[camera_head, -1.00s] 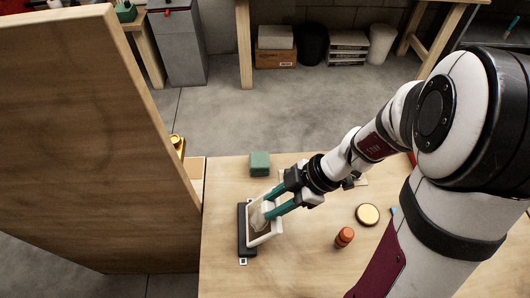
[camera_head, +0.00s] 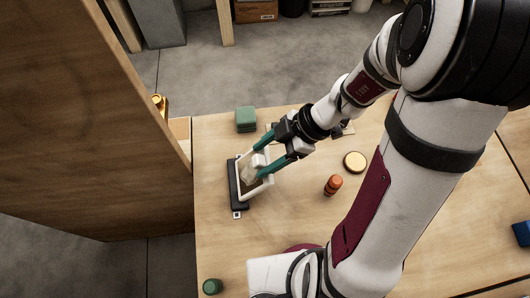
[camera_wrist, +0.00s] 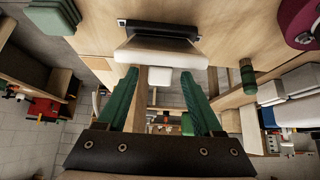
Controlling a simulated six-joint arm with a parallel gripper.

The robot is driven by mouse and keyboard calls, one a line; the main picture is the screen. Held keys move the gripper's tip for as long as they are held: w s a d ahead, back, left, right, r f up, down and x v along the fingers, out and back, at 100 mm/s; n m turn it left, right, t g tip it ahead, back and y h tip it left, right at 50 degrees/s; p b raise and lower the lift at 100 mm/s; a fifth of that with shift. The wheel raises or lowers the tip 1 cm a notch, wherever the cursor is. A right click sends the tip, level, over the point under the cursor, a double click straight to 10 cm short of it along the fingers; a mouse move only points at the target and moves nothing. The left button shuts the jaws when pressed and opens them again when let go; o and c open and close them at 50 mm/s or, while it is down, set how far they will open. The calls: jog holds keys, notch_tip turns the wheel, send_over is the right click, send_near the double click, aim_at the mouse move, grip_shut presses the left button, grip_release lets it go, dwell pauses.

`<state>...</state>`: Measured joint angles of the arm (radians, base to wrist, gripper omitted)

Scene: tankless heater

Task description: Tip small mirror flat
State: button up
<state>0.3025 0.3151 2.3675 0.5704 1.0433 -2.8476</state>
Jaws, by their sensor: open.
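The small mirror (camera_head: 243,184) has a white frame and leans at a tilt beside a dark bar-shaped object on the wooden table. Its white frame edge (camera_wrist: 160,57) spans the upper middle of the wrist view. My gripper (camera_head: 263,158) is open, with its green fingers at the mirror's right side. In the wrist view the fingertips (camera_wrist: 158,78) lie apart on either side below the frame edge. I cannot tell whether either finger touches the frame. The fingers hide part of the mirror face.
The dark bar (camera_head: 234,185) lies just left of the mirror. A green block (camera_head: 246,119), an orange bottle (camera_head: 333,185), a round gold-topped item (camera_head: 355,162) and a green cylinder (camera_head: 212,287) stand around. A tall wooden panel (camera_head: 85,120) rises at left. The table front is partly clear.

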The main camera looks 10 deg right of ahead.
aim_at(252, 170)
jog(key=shift+d+r, duration=0.1)
jog(key=v, duration=1.5)
jog(key=shift+r, duration=0.3)
jog(key=shift+d, duration=0.1)
jog(key=shift+c, duration=0.6)
jog(key=a+h, duration=0.1)
jog(key=a, duration=0.2)
jog(key=a+h, duration=0.1)
jog(key=a, duration=0.3)
jog(key=a+r, duration=0.1)
jog(key=a, duration=0.2)
jog(key=shift+a+h, duration=0.35)
jog(key=shift+h, duration=0.05)
jog(key=c, duration=0.9)
jog(key=x, duration=0.9)
jog(key=shift+a, duration=0.25)
grip_shut()
jog(key=d+f, duration=0.2)
jog(key=shift+d+f, duration=0.1)
jog(key=shift+f, duration=0.25)
jog(key=shift+d+f, duration=0.25)
jog(key=shift+d, duration=0.1)
jog(key=shift+d, duration=0.1)
